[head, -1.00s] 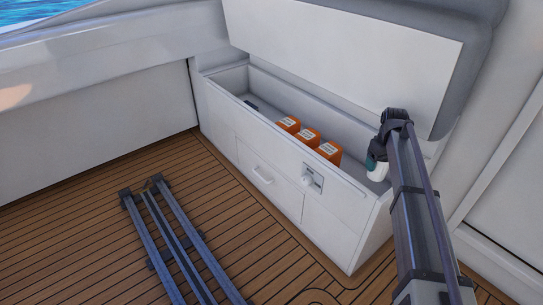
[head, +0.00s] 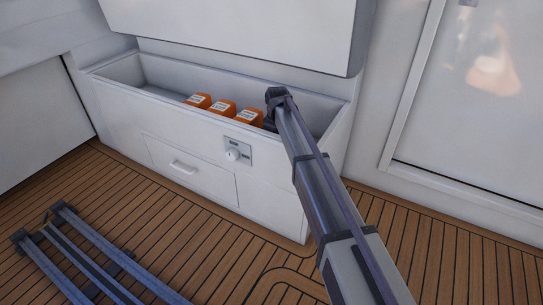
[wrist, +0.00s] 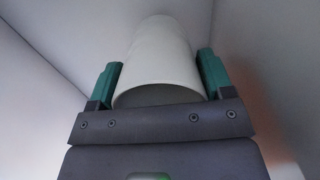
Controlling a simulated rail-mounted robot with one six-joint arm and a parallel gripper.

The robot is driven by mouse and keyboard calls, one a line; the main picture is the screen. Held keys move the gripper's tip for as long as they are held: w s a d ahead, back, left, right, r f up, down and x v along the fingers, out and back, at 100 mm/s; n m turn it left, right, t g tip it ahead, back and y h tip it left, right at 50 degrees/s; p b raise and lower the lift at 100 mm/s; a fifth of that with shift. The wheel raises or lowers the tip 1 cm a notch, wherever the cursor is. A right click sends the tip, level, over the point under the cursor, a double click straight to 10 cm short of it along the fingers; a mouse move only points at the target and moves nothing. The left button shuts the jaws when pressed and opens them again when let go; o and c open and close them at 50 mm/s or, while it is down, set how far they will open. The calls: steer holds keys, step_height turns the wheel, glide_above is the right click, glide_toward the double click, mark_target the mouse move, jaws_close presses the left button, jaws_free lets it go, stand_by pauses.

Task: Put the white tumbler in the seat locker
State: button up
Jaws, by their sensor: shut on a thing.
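The white tumbler (wrist: 158,62) is between the two green-tipped fingers of my gripper (wrist: 158,75) in the wrist view. My gripper is shut on it, with one finger at each side. Pale walls surround it there. In the head view my arm reaches over the front edge of the open seat locker (head: 115,88) at its right part. The gripper and the tumbler are hidden behind my arm's end and the locker's front wall in that view. The locker's lid (head: 235,30) stands raised behind it.
Several orange containers (head: 221,108) stand in a row inside the locker, just left of my arm. The locker's left part looks mostly clear. The front has a drawer (head: 182,167) and a small panel with a knob (head: 233,154). Wooden deck lies in front.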

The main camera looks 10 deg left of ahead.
step_height(320, 180, down, 4)
steer(key=b, duration=0.4)
steer(key=shift+r+p, duration=0.25)
steer(key=shift+p, duration=0.1)
steer(key=shift+f, duration=0.25)
steer(key=o, duration=0.9)
steer(key=shift+r, duration=0.1)
step_height(320, 180, up, 12)
steer(key=p, duration=1.2)
steer(key=shift+r, duration=0.2)
